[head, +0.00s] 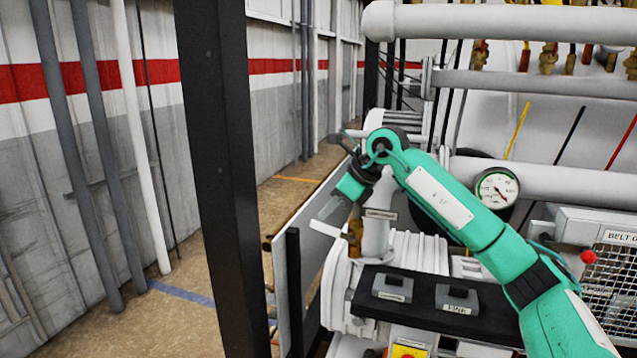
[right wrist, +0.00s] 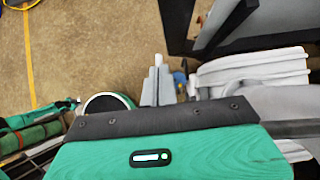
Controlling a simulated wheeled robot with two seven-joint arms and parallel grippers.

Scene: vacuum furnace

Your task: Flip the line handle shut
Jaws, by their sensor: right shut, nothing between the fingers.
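A pale lever (head: 325,229), which looks like the line handle, sticks out to the left from a brass valve body (head: 355,238). The valve is beside a white vertical pipe with a small label (head: 380,214), too small to read surely. My right gripper (head: 328,208) is shut and empty, just above and beside the lever. I cannot tell whether they touch. In the right wrist view the grey fingers (right wrist: 158,92) are together, with a small white tip (right wrist: 158,60) just beyond them, perhaps the lever's end. My left gripper is not in view.
A black post (head: 215,180) stands left of the gripper. A black shelf (head: 430,310) with two grey labelled blocks lies below my right arm. A pressure gauge (head: 497,188) is on the right, near thick white pipes (head: 560,180). Open floor (head: 285,195) lies beyond the post.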

